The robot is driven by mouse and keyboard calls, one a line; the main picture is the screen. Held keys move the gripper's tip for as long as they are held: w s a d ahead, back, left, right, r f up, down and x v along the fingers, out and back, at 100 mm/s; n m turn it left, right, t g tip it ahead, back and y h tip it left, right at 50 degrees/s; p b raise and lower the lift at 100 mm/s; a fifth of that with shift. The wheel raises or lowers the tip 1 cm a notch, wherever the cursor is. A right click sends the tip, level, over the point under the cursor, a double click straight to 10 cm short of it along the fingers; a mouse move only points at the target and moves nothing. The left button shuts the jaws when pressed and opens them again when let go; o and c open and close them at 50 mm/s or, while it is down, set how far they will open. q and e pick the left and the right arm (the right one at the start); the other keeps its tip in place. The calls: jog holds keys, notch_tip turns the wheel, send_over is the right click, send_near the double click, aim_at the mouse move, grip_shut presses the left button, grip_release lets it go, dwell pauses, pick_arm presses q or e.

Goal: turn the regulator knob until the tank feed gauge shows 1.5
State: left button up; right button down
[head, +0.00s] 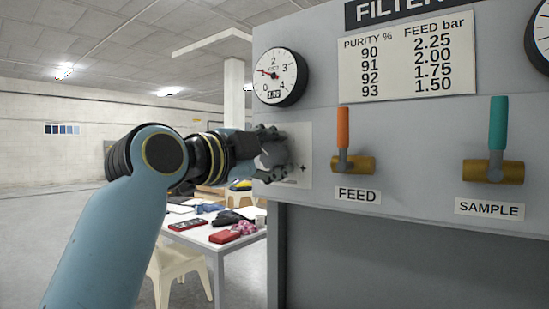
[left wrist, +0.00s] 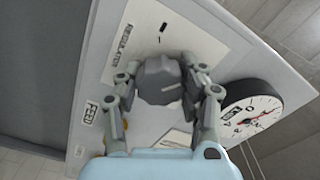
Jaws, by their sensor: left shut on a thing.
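The regulator knob (left wrist: 157,83) is a dark grey, many-sided knob with a light mark on its face, seen in the left wrist view. My left gripper (left wrist: 161,76) is shut on it, one finger on each side. In the head view my left gripper (head: 270,154) is at the panel's left edge, below the feed gauge (head: 281,77), and partly hides the knob. The gauge's red needle points left, near 1. Its small readout looks like 1.30, but the digits are hard to read. The gauge also shows in the left wrist view (left wrist: 246,117). My right gripper is not seen.
A purity and feed chart (head: 408,58) pairs 93 with 1.50. Right of the knob are the orange FEED lever (head: 343,128) and the green SAMPLE lever (head: 497,124). A cluttered table (head: 225,241) and a stool (head: 178,270) stand behind my left arm.

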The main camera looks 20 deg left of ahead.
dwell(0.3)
pick_arm(q)
jog(key=o, duration=1.2)
jog(key=v, duration=0.7)
jog(key=shift+s, duration=0.2)
jog(key=shift+a, duration=0.1)
